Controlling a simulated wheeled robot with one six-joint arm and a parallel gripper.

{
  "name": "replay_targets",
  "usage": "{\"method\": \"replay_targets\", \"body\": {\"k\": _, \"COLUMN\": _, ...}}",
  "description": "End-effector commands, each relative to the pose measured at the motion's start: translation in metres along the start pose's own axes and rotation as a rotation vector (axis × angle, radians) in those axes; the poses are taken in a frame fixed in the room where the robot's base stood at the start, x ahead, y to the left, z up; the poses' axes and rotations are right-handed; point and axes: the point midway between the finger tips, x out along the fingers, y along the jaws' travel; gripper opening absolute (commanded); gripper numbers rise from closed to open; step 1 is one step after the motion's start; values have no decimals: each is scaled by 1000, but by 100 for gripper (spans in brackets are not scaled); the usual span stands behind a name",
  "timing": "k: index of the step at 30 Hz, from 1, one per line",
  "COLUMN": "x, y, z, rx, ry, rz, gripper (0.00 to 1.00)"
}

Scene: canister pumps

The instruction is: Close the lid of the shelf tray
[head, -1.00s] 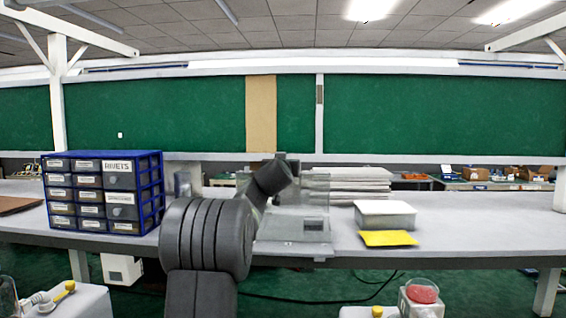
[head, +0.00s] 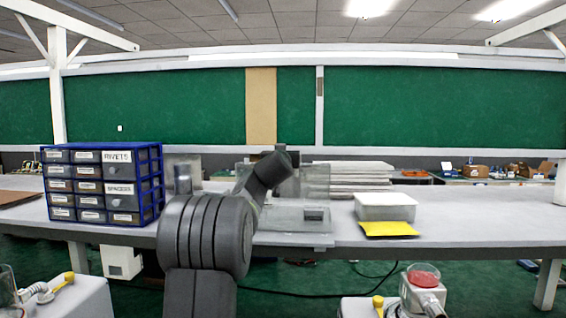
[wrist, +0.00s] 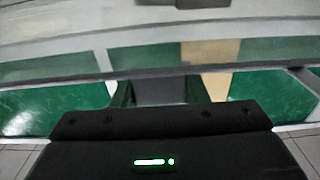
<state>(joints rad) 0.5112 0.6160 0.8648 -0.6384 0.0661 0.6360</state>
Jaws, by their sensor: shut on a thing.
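The shelf tray (head: 285,240) is a low grey tray at the middle of the bench, partly hidden by my arm. Its see-through lid (head: 316,182) shows above and behind it, raised rather than flat. My gripper (head: 287,161) is at the lid, beside its upper part, and its fingertips are hard to make out in the head view. In the wrist view my gripper (wrist: 160,92) has a flat grey piece between its dark fingers, and it is shut on the lid. The exact contact is unclear.
A blue drawer cabinet (head: 103,185) stands on the bench at left. White sheets (head: 348,178) are stacked behind the tray. A pale box (head: 385,206) and yellow card (head: 389,229) lie at right. Pumps with a red-topped cup (head: 423,275) stand low in front.

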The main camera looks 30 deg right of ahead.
Motion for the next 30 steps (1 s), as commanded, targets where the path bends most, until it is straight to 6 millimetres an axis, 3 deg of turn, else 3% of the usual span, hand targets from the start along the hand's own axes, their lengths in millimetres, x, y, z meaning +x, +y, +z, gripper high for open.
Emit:
{"method": "replay_targets", "body": {"k": 8, "x": -13, "y": 0, "z": 7, "rx": 1, "ry": 85, "rz": -1, "gripper": 0}}
{"method": "replay_targets", "body": {"k": 30, "x": -54, "y": 0, "z": 0, "rx": 0, "ry": 235, "rz": -1, "gripper": 0}}
